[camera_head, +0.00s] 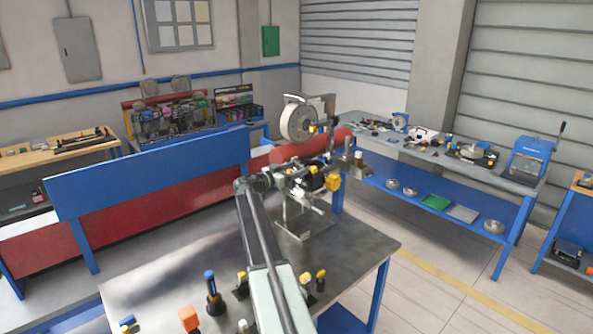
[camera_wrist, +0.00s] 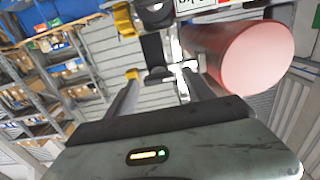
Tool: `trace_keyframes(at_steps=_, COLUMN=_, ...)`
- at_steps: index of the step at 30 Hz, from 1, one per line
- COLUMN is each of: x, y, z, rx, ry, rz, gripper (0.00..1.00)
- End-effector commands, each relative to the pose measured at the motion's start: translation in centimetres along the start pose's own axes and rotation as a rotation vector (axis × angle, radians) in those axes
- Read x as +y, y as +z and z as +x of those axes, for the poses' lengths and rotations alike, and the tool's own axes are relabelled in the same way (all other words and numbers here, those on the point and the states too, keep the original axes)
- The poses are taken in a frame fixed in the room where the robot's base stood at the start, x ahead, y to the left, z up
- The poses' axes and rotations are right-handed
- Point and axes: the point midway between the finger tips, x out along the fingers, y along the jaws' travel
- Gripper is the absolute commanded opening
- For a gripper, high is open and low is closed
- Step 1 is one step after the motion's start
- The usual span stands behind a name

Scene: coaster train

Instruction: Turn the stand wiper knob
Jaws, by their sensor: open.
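A stand (camera_head: 304,222) with a metal base plate rises from the grey bench top and carries a cluster of dark and metal parts. A yellow knob-like part (camera_head: 333,182) sticks out on its right; I cannot tell for sure that it is the wiper knob. My arm reaches up to this cluster, and my gripper is hard to separate from it in the head view. In the wrist view my gripper (camera_wrist: 160,82) is open, with nothing held between its fingers. A yellow part (camera_wrist: 124,20) and a black bracket (camera_wrist: 153,50) show beyond the fingertips.
A red cylinder (camera_wrist: 245,55) lies close on the right in the wrist view. A large pale reel (camera_head: 298,121) stands above the cluster. Several small tools, including a blue-topped one (camera_head: 212,292), stand on the near bench. A blue-framed bench (camera_head: 440,165) stands right.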

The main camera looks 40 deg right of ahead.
Motion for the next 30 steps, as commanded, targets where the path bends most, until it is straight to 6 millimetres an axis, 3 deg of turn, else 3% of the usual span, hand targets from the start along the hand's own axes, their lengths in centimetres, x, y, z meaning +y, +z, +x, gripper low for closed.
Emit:
trace_keyframes(at_steps=2, x=0.03, y=0.0, z=0.0, rx=0.0, ry=0.0, rz=0.0, gripper=0.59)
trace_keyframes(at_steps=6, x=0.05, y=0.0, z=0.02, rx=0.0, ry=0.001, rz=0.0, gripper=0.2)
trace_keyframes(at_steps=8, x=0.05, y=0.0, z=0.03, rx=0.0, ry=0.001, rz=0.0, gripper=0.03)
trace_keyframes(at_steps=9, x=0.06, y=0.0, z=0.04, rx=0.0, ry=0.001, rz=0.0, gripper=0.0)
trace_keyframes(at_steps=20, x=0.06, y=0.02, z=0.08, rx=0.0, ry=0.002, rz=-0.07, gripper=0.0)
trace_keyframes(at_steps=30, x=-0.03, y=0.05, z=0.13, rx=-0.001, ry=0.002, rz=-0.336, gripper=0.0)
